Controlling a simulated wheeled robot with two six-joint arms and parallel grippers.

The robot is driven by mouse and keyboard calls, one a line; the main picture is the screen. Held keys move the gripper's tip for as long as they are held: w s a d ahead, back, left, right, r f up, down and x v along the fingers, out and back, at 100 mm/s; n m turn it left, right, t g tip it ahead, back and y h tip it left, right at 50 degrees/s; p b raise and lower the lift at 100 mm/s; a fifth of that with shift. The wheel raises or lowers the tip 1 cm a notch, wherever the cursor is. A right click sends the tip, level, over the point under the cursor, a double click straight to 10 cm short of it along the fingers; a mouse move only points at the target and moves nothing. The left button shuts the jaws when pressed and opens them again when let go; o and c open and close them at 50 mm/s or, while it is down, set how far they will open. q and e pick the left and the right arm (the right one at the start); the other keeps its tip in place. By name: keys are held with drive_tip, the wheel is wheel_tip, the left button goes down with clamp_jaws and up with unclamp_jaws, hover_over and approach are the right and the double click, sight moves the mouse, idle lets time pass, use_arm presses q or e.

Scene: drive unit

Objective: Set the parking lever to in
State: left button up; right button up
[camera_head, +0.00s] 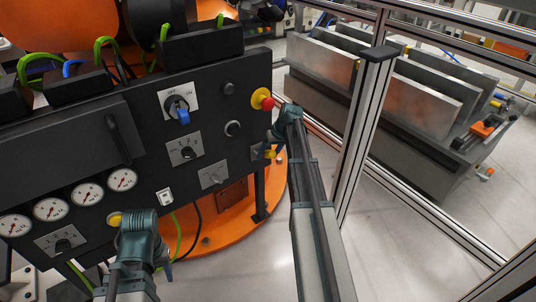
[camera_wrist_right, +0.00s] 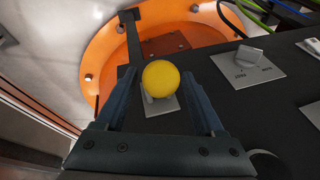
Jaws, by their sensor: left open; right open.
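A lever with a yellow ball knob (camera_head: 270,154) sits at the lower right of the black panel, which I take to be the parking lever. In the right wrist view its yellow ball (camera_wrist_right: 160,78) stands in front of a small grey plate (camera_wrist_right: 160,105). My right gripper (camera_head: 268,147) is at this lever, and in the wrist view its two open fingers (camera_wrist_right: 163,100) lie on either side of the ball, with gaps visible. My left gripper (camera_head: 150,268) is low at the left, in front of the panel's lower edge; its fingers are mostly hidden.
A red emergency button (camera_head: 263,99) is above the lever. A grey-plated knob (camera_head: 213,175) is left of it, and a blue-handled switch (camera_head: 178,108) is higher up. Another yellow knob (camera_head: 115,219) is beside my left arm. A metal frame post (camera_head: 364,130) stands right of my right arm.

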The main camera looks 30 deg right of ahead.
drive_tip(key=shift+r, duration=0.15)
drive_tip(key=p+v, duration=1.2)
drive_tip(key=v, duration=0.1)
drive_tip(key=shift+s+r+p, duration=0.15)
drive_tip(key=shift+r+p, duration=0.1)
drive_tip(key=shift+p, duration=0.15)
drive_tip(key=shift+d, duration=0.1)
drive_tip(key=s+a+f+n+g, duration=0.1)
drive_tip(key=s+a, duration=0.3)
drive_tip(key=a, duration=0.9)
drive_tip(key=s+a+n+g, duration=0.2)
drive_tip(key=s+a, duration=0.2)
drive_tip(key=a, duration=0.8)
drive_tip(key=s+a+n+h, duration=0.2)
drive_tip(key=s+a+h, duration=0.2)
drive_tip(key=s+a, duration=1.1)
wheel_tip(320, 180, up, 15)
drive_tip(key=p, duration=1.6)
drive_tip(key=shift+w+r+g, duration=0.2)
drive_tip(key=shift+w+g, duration=0.2)
